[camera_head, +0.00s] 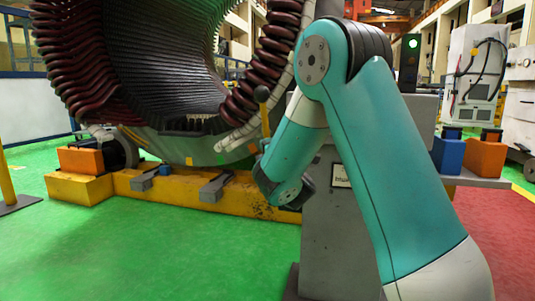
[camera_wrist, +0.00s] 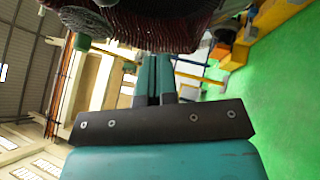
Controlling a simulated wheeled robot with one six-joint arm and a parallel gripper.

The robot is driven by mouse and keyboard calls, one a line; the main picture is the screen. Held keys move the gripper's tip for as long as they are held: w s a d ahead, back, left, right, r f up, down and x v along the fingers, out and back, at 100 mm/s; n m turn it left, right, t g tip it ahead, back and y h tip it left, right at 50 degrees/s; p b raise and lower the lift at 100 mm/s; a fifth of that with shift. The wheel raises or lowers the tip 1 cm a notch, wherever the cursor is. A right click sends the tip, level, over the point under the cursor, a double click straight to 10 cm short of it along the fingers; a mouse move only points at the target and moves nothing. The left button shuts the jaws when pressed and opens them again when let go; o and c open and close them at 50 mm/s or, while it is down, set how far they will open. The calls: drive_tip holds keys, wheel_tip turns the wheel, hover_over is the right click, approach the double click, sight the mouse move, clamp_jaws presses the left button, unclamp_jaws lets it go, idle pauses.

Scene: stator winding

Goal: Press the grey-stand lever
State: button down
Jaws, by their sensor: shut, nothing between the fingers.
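The lever (camera_head: 264,118) stands upright in the head view, with a dark round knob (camera_head: 262,93) on a yellow rod. The grey stand (camera_head: 335,235) is partly hidden behind my arm; the lever's foot is hidden too. In the wrist view, which is turned sideways, the knob (camera_wrist: 83,42) seems to show at upper left, its rod running right behind the fingers. My gripper (camera_wrist: 154,58) is shut and empty, its two teal fingers side by side. Whether the fingertips touch the rod I cannot tell.
The large stator (camera_head: 150,60) with dark red windings fills the upper left and rests on a yellow base (camera_head: 235,198). Blue (camera_head: 448,154) and orange (camera_head: 486,157) blocks sit at right. Green floor (camera_head: 150,250) is clear at front left.

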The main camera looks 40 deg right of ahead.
drive_tip(key=s+a+f+m+g+y+p, duration=0.1)
drive_tip(key=s+a+m+g+y+p, duration=0.2)
drive_tip(key=s+a+m+g, duration=0.45)
drive_tip(key=s+a+f+m+g+y+p, duration=0.2)
drive_tip(key=s+a+m+g+y+p, duration=0.15)
drive_tip(key=a, duration=0.65)
drive_tip(key=s+a+r+g+y+p, duration=0.1)
drive_tip(key=s+a+g, duration=0.2)
drive_tip(key=s, duration=0.4)
drive_tip(key=s+a+g+y+p, duration=0.1)
drive_tip(key=s+a+g+y, duration=0.1)
drive_tip(key=s+a, duration=0.3)
drive_tip(key=s+a+r+n+g+y+p, duration=0.1)
drive_tip(key=s+a+g, duration=0.3)
drive_tip(key=s, duration=0.5)
drive_tip(key=shift+r, duration=0.3)
drive_tip(key=shift+s+a, duration=0.1)
